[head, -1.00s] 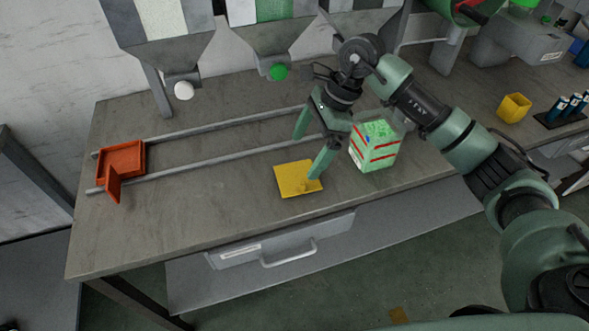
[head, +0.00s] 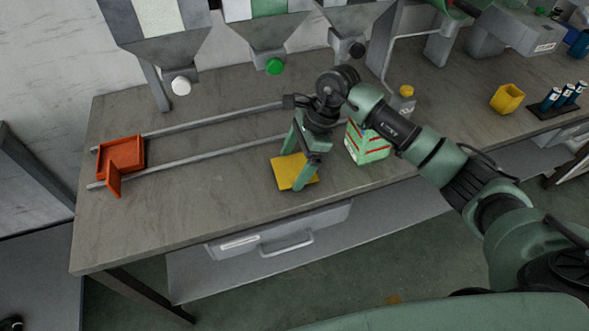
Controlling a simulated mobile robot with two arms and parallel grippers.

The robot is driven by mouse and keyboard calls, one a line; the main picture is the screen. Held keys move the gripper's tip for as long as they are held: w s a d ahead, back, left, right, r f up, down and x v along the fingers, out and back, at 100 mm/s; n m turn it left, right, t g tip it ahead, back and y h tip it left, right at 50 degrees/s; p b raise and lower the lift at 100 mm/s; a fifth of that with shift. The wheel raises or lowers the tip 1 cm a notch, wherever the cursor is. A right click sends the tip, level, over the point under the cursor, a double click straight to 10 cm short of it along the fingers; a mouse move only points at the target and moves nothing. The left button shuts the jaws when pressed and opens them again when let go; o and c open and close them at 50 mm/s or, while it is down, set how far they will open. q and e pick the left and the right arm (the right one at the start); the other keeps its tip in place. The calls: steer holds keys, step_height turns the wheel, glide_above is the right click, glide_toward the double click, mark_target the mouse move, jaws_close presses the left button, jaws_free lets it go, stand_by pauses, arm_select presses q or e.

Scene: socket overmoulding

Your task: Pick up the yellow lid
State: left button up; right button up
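The yellow lid (head: 284,172) is a flat square plate lying on the grey workbench, near its front edge and above the drawer. My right gripper (head: 292,170) is over the lid with its two fingers spread apart, one toward the back left and one toward the front right. The front finger overlaps the lid's right part in the picture. Whether the fingertips touch the lid or the bench cannot be told. The gripper body hides some of the lid's right side. My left gripper is not in view.
A green-and-white box with red stripes (head: 372,148) stands just right of my gripper. Two metal rails (head: 215,148) run left to an orange tray (head: 122,156). Hoppers (head: 265,35) hang at the back. A yellow bin (head: 507,98) and blue cylinders (head: 551,98) are at right.

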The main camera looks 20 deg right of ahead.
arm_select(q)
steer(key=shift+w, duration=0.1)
arm_select(e)
steer(key=c, duration=0.5)
steer(key=shift+r, duration=0.2)
